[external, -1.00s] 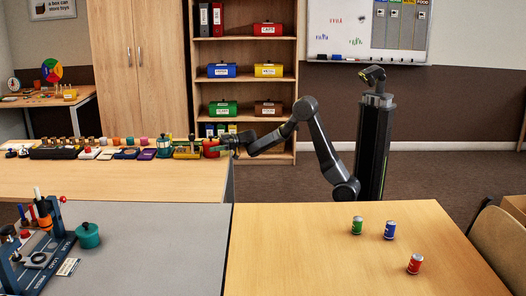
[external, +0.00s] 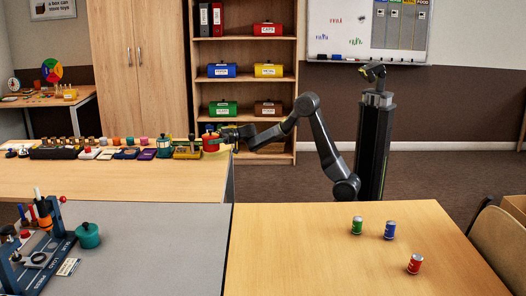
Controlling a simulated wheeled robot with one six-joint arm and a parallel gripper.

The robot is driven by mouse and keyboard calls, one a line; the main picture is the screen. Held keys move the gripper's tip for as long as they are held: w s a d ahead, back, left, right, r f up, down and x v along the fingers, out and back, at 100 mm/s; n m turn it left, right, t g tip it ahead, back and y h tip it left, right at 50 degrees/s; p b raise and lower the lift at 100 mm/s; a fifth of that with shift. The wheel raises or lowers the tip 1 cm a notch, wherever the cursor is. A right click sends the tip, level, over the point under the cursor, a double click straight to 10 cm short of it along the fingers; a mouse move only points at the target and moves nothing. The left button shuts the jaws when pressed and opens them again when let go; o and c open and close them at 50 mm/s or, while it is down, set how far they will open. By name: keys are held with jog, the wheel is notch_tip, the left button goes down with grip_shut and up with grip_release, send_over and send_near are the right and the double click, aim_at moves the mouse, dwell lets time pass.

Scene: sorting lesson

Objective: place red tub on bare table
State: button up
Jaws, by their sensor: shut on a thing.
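The red tub (external: 210,143) is at the right end of the row of things on the long wooden table (external: 120,180) at the left. My gripper (external: 222,138) reaches it from the right and is shut on it. I cannot tell whether the tub's underside touches the table or is slightly above it. The fingertips are small and partly merge with the tub.
Green (external: 357,225), blue (external: 390,230) and red (external: 415,264) cans stand on the right of the front table. Its left and middle are clear. A grey table (external: 160,250) adjoins it, with a teal pot (external: 88,235). A chair (external: 500,238) is at right.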

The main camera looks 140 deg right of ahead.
notch_tip(320, 180, up, 7)
jog(key=p, duration=0.2)
jog(key=shift+r+p, duration=0.1)
jog(key=shift+p, duration=0.25)
jog(key=shift+w+a, duration=0.1)
jog(key=shift+w, duration=0.05)
jog(key=w+a+f+n+t+y+p, duration=0.1)
jog(key=w+a+n+y+p, duration=0.15)
jog(key=w+a+p, duration=0.75)
jog(key=w+a+f+n+y+p, duration=0.1)
jog(key=w+a+f+y+p, duration=0.35)
jog(key=w+a, duration=1)
jog(key=a+p, duration=1)
jog(key=a, duration=0.9)
jog(key=s+a+h+p, duration=0.1)
jog(key=s+a+p, duration=0.6)
jog(key=a, duration=0.6)
jog(key=shift+s, duration=0.3)
jog(key=shift+d, duration=0.1)
